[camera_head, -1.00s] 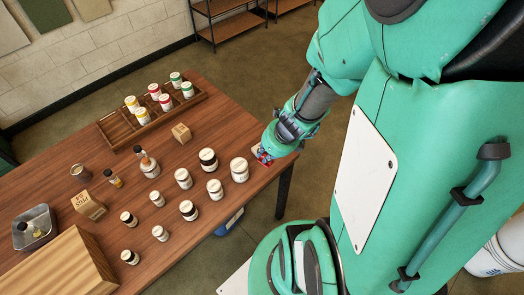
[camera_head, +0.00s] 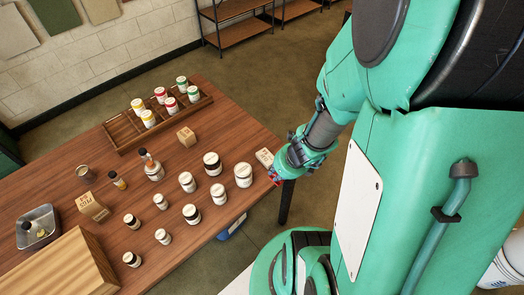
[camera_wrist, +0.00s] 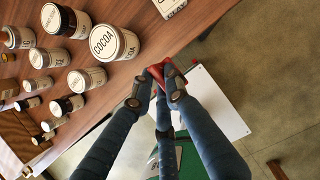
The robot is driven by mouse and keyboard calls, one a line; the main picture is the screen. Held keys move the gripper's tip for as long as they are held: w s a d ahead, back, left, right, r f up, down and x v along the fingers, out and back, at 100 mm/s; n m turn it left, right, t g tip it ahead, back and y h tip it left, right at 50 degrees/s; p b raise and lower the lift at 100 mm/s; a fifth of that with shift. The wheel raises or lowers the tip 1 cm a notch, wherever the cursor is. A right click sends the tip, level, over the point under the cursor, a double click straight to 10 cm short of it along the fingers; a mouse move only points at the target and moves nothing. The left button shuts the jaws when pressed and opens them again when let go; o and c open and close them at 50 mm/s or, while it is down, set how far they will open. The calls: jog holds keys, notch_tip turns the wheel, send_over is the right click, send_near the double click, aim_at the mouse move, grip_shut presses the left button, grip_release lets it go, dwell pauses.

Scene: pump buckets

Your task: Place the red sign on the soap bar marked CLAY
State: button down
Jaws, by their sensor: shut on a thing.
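My gripper (camera_head: 276,178) is at the right edge of the table in the head view. It is shut on a small red thing (camera_wrist: 171,77), which appears to be the red sign; the fingers hide most of it. In the wrist view the gripper's fingertips (camera_wrist: 160,76) are just off the table edge, apart from any soap bar. A light soap bar (camera_head: 265,158) lies near that edge, close to the gripper, and shows at the top of the wrist view (camera_wrist: 171,7). Two more soap bars, one at the middle back (camera_head: 186,136) and one at left (camera_head: 93,207), have markings too small to read surely.
A white-lidded jar marked COCOA (camera_wrist: 108,42) stands near the gripper, with several other jars beyond. A wooden rack (camera_head: 127,130) with paint pots is at the back. A metal tray (camera_head: 38,228) and a wooden box (camera_head: 65,262) are at left.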

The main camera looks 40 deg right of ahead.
jog(key=shift+f, duration=0.85)
jog(key=shift+w, duration=0.1)
send_near(262, 154)
jog(key=shift+w+a+f+b, duration=0.1)
jog(key=shift+w+b, duration=0.3)
jog(key=shift+w, duration=0.05)
jog(key=shift+w, duration=0.1)
dwell(0.4)
jog(key=shift+w, duration=0.2)
jog(key=shift+d+f+b, duration=0.2)
jog(key=shift+f+b, duration=0.9)
jog(key=shift+f, duration=0.7)
jog(key=shift+f, duration=0.2)
jog(key=c, duration=1.7)
grip_release()
